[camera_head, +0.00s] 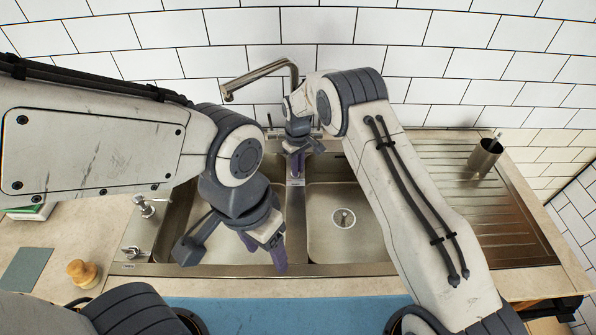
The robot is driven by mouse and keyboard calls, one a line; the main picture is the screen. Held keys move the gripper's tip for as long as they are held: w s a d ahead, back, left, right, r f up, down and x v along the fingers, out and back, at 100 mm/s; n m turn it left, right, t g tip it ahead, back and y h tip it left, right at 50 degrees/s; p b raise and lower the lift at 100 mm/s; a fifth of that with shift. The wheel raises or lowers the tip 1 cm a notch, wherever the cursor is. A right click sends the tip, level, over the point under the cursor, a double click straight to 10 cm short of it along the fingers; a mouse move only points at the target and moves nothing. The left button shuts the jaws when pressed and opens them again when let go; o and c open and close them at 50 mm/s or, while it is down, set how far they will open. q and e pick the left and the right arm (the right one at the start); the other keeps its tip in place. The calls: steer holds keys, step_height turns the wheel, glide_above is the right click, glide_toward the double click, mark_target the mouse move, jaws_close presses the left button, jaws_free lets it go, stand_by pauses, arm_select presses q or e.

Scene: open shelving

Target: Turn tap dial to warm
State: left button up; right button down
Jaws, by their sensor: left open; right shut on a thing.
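The metal tap (262,76) stands at the back of the sink, its spout bent over to the left. Its dial is hidden behind my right gripper, so I cannot see how it is turned. My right gripper (297,160) is at the base of the tap, shut on what looks like the tap dial, with its fingers pointing down. My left gripper (234,256) is open and empty over the left basin, in front of the tap and apart from it.
The double steel sink (372,255) has a drain in its right basin. A soap pump (145,207) and a wooden-handled brush (82,271) are at the left. A white tiled wall closes the back.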

steer(key=m+b, duration=0.2)
steer(key=m, duration=0.1)
steer(key=shift+s+a+m, duration=0.1)
steer(key=shift+a+m, duration=0.1)
steer(key=shift+m, duration=0.1)
steer(key=shift+a+m+b, duration=0.15)
steer(key=shift+m+b, duration=0.45)
steer(key=shift+m, duration=1.3)
steer(key=shift+r, duration=0.1)
steer(key=c, duration=0.9)
jaws_free()
steer(key=shift+r+b, duration=1.1)
steer(key=shift+r, duration=4.1)
